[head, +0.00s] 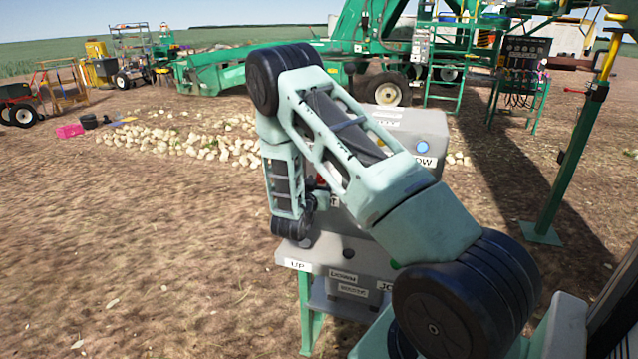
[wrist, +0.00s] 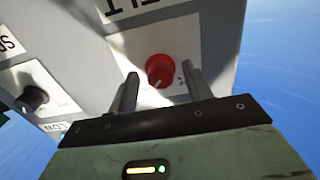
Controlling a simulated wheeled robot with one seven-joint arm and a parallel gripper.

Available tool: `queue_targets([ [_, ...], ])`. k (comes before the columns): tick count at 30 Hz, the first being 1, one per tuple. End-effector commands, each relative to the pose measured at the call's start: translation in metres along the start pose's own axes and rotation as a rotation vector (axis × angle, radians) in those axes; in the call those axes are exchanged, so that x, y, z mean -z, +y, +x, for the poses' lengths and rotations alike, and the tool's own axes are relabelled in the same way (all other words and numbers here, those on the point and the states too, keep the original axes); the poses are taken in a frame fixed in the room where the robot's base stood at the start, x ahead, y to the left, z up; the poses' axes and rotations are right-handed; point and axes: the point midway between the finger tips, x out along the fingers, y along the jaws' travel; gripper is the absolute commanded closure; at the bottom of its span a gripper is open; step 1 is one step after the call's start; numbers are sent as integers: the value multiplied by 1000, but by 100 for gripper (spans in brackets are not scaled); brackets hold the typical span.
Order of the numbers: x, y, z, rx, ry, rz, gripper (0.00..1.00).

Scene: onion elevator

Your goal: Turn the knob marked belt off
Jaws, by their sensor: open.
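A red round knob (wrist: 160,70) with a pale pointer line sits on a white plate on the grey control box in the wrist view. A label (wrist: 130,8) beside it is cut off and seems to end in "ELT"; no "off" is readable. My gripper (wrist: 160,72) is open, its two fingers to either side of the red knob in the picture. I cannot tell whether the fingers touch it. In the head view the grey control box (head: 425,125) stands behind my arm, which hides most of its face and my gripper.
A black knob (wrist: 34,98) sits on the same box, left of the red one. In the head view, a blue button (head: 422,147) is on the box, and a lower labelled panel (head: 290,252) juts out below. Green machinery (head: 215,72) and an onion pile (head: 205,145) lie behind.

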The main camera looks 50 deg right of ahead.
Motion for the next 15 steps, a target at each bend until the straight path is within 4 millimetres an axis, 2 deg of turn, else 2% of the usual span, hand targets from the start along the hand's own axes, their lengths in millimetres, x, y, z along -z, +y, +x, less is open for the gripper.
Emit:
queue_targets([
  [2,0,0,0,0,0,0,50],
  [3,0,0,0,0,0,0,56],
  [7,0,0,0,0,0,1,92],
  [8,0,0,0,-1,0,1,95],
  [15,0,0,0,-1,0,-10,95],
])
